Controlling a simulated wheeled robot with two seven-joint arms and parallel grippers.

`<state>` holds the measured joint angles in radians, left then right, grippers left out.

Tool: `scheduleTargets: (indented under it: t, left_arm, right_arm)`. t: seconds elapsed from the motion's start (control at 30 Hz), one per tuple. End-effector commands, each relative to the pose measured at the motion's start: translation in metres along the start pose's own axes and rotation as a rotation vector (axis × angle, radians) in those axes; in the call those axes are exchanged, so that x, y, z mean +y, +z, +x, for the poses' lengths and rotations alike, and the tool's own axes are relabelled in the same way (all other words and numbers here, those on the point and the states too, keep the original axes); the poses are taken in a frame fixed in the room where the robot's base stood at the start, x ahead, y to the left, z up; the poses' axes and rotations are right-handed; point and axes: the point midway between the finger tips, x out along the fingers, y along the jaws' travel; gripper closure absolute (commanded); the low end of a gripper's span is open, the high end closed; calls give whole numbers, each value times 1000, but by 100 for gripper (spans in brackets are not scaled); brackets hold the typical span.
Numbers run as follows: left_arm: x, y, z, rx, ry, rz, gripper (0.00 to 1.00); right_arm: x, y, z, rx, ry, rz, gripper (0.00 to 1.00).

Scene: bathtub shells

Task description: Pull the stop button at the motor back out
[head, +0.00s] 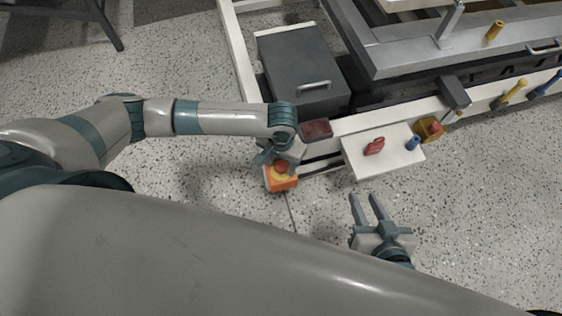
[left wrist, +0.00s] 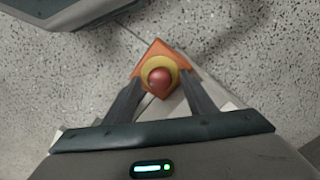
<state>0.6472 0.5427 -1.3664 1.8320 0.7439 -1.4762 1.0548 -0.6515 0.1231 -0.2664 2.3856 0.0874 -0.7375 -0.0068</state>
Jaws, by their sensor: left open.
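The stop button is a red mushroom head (left wrist: 159,80) on a yellow ring, set on an orange box (left wrist: 152,55). In the head view the red button (head: 281,168) and orange box (head: 284,185) stand at the end of a pale rail, below the grey motor housing. My left gripper (left wrist: 162,92) is open, with one finger on each side of the yellow ring and red head. I cannot tell whether the fingers touch it. In the head view the left wrist partly covers the box. My right gripper (head: 368,200) is open and empty, over the floor to the right.
A grey motor housing (head: 302,70) with a handle lies behind the button. A white plate (head: 383,150) carries a red padlock-like piece (head: 374,146) and a blue peg (head: 412,142). Another red button on a yellow box (head: 430,129) is farther right. Speckled floor is free in front.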

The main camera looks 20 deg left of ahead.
Motion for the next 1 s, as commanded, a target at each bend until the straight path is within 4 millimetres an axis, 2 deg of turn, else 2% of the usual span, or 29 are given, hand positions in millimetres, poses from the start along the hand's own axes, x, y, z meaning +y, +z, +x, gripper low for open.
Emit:
scheduleTargets:
  t: [1.0]
  left_arm:
    - [0, 0, -1, 0, 0, 0, 50]
  right_arm:
    - [-2, -12, -8, 0, 0, 0, 69]
